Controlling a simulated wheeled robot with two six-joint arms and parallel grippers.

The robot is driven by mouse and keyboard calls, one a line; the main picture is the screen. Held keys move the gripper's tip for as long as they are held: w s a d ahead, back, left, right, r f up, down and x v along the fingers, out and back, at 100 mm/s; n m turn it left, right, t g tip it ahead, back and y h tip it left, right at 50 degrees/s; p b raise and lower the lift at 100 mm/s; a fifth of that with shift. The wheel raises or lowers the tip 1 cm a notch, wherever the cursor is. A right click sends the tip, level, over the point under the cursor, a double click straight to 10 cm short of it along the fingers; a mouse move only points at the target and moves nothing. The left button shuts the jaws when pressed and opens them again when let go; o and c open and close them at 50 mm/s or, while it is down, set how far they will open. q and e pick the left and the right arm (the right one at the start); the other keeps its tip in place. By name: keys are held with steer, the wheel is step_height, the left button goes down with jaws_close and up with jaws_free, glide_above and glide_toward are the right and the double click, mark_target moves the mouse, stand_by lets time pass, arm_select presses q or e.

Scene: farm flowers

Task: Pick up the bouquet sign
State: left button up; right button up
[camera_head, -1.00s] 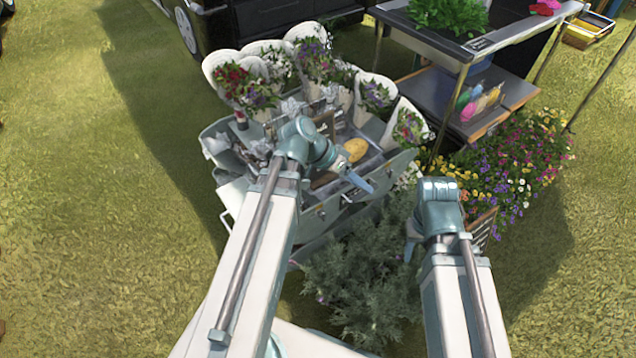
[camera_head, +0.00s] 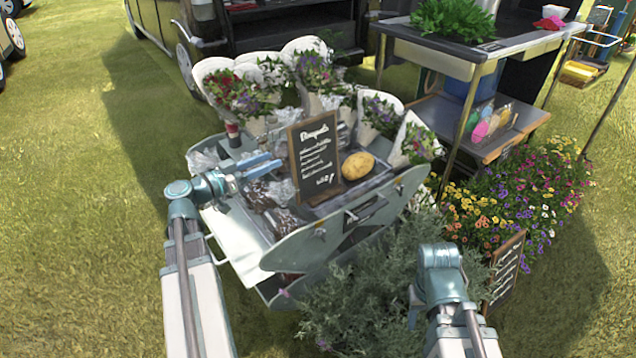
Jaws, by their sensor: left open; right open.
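The bouquet sign (camera_head: 315,160) is a small dark chalkboard with a brown wooden frame and white handwriting. It stands upright on the flower cart (camera_head: 300,250), in front of the wrapped bouquets. My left gripper (camera_head: 272,167) is open, to the left of the sign, its fingers pointing right toward the sign's left edge. I cannot tell whether they touch it. My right gripper (camera_head: 413,305) is low at the right, in front of the cart and away from the sign. Its fingers are mostly hidden behind its own wrist.
Wrapped bouquets (camera_head: 320,80) stand behind the sign. A yellow potato-like object (camera_head: 358,166) lies just right of it. Grey-green foliage (camera_head: 365,285) fills the space before the cart. Another framed chalkboard (camera_head: 506,268) stands near flowers at right. Open grass lies left.

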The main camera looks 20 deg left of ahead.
mark_target(309, 143)
arm_select(q)
steer(key=x, duration=1.4)
jaws_close()
steer(key=shift+r, duration=0.1)
stand_by(1.3)
